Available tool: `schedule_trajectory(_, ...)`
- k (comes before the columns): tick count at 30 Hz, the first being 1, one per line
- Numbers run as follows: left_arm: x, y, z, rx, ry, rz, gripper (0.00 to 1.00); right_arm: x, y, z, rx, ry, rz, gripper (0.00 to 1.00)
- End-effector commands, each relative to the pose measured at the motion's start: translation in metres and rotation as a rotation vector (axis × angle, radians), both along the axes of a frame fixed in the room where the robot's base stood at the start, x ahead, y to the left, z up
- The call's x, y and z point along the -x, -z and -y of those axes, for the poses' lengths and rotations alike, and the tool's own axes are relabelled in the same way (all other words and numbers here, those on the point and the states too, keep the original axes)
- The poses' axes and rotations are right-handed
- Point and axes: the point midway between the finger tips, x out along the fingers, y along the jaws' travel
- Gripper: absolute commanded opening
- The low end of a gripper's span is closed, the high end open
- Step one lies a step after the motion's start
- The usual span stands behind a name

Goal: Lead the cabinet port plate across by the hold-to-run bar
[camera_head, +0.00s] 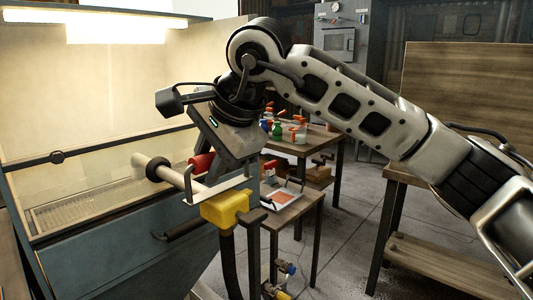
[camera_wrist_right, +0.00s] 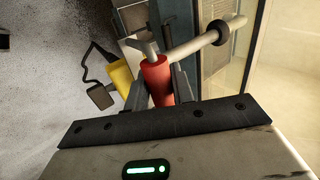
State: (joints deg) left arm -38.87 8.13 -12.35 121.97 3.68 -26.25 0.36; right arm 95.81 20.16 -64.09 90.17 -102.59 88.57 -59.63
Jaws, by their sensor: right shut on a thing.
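My right gripper (camera_head: 207,176) reaches down in front of the open blast cabinet (camera_head: 110,245). It is shut on a red cylindrical grip (camera_head: 201,163); in the right wrist view the same red grip (camera_wrist_right: 156,80) sits between the two fingers. A pale round tube (camera_head: 177,179) with a black collar (camera_head: 158,170) runs beside the grip, its far end toward the cabinet opening. I cannot tell for certain which part is the hold-to-run bar or the port plate. My gripper hides part of this assembly. My left gripper is not in view.
A yellow block (camera_head: 228,206) on a dark stand is close below my right gripper. A dark handle (camera_head: 184,229) juts from the cabinet front. A small table with a framed tray (camera_head: 283,197) stands behind. Open floor (camera_head: 345,240) lies to the right, before a wooden bench (camera_head: 440,268).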

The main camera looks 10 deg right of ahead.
Motion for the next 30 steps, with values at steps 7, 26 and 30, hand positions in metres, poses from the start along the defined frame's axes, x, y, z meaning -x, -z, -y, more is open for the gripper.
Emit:
schedule_trajectory(7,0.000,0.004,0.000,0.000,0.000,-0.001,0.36,0.011,0.000,-0.015,-0.001,-0.004,0.001,0.00)
schedule_trajectory(26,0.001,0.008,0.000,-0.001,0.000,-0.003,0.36,0.024,-0.001,-0.031,-0.003,-0.001,0.001,0.00)
schedule_trajectory(30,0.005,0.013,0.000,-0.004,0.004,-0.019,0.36,0.025,-0.001,-0.032,-0.002,-0.002,0.001,0.00)
